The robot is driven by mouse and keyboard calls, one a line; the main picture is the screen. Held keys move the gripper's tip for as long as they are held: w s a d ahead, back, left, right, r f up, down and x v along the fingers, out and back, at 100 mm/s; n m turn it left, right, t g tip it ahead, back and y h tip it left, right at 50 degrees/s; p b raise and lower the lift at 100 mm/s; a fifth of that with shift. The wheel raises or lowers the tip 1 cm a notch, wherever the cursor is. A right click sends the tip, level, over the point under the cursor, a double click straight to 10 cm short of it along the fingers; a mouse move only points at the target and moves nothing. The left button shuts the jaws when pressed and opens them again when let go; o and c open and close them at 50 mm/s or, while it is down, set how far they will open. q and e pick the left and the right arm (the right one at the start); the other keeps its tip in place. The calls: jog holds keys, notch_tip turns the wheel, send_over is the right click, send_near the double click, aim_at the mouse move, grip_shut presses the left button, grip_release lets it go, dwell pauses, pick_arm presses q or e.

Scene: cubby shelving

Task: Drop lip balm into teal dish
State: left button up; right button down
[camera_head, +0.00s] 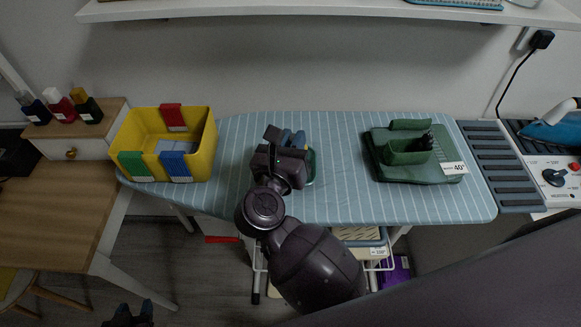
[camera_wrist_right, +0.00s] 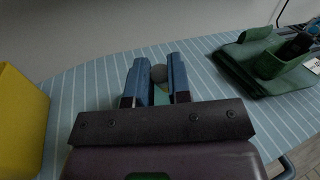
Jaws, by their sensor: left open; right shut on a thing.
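My right gripper (camera_head: 291,138) is over the middle of the striped board, its blue fingers shut on a small grey rounded thing (camera_wrist_right: 159,73), which seems to be the lip balm. The right wrist view shows the gripper (camera_wrist_right: 157,80) with the grey thing between its fingers. A teal dish (camera_head: 313,168) lies under and beside this gripper, mostly hidden by it; a bit of teal (camera_wrist_right: 162,96) shows between the fingers. I cannot tell the height of the grey thing above the dish. My left gripper (camera_head: 128,314) is open and low at the bottom left, away from the board.
A yellow bin (camera_head: 205,148) with coloured clips stands on the left of the ironing board (camera_head: 340,195). A green tray with a holder (camera_head: 410,155) stands on the right. Bottles (camera_head: 62,105) stand on a drawer unit at far left. A white shelf (camera_head: 300,10) overhangs the back.

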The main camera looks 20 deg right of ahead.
jog(key=c, duration=1)
grip_release()
jog(key=shift+r, duration=0.15)
